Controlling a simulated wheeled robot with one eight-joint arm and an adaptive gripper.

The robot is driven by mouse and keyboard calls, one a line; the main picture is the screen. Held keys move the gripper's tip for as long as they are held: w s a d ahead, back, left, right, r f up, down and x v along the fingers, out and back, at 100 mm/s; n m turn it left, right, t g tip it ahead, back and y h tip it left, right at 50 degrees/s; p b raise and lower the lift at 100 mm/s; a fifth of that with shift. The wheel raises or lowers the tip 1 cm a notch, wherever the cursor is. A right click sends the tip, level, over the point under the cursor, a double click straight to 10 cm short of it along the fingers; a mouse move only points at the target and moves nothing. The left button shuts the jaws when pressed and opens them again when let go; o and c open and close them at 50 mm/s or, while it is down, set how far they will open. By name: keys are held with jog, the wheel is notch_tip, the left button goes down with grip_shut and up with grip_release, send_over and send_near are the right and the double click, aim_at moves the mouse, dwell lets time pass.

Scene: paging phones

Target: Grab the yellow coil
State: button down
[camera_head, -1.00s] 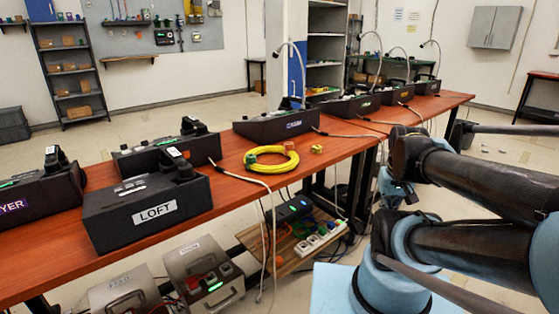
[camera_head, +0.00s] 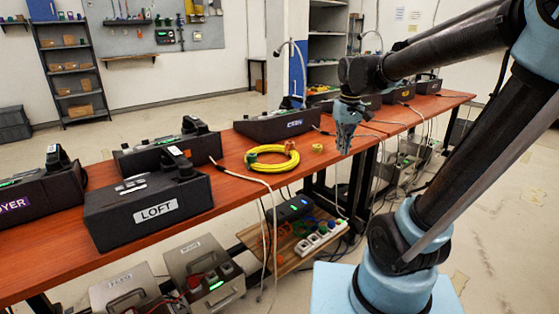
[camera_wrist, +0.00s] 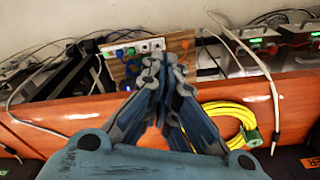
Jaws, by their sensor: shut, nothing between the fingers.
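The yellow coil (camera_head: 272,166) lies flat on the red-brown table (camera_head: 233,190), near its front edge, with a small green and orange end on it. In the wrist view the coil (camera_wrist: 236,109) shows to the right of my gripper, with a green plug end (camera_wrist: 251,136). My gripper (camera_head: 344,150) is at the table's front edge, right of the coil and apart from it. In the wrist view my gripper (camera_wrist: 160,62) points down past the table edge, its fingers closed together and empty.
A pale cable (camera_head: 243,177) crosses the table at the coil's left. A power strip (camera_head: 320,238) lies below.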

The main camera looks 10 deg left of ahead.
jog(key=r+n, duration=0.2)
send_over(295, 174)
jog(key=w+d, duration=0.5)
jog(key=w+a+f+n+g, duration=0.1)
jog(key=w+a+f, duration=0.1)
jog(key=a, duration=0.5)
jog(key=w+a+f+n, duration=0.1)
jog(key=a+n, duration=0.1)
jog(key=a, duration=0.6)
notch_tip(295, 174, down, 9)
jog(key=shift+d+r, duration=0.1)
jog(key=shift+d, duration=0.05)
jog(key=shift+s+d, duration=0.5)
jog(key=shift+d, duration=0.2)
jog(key=shift+s+d+f, duration=0.2)
jog(key=shift+s+d, duration=0.55)
jog(key=shift+d, duration=0.1)
jog(key=s+d, duration=0.5)
jog(key=d, duration=0.1)
jog(key=shift+s+d, duration=0.4)
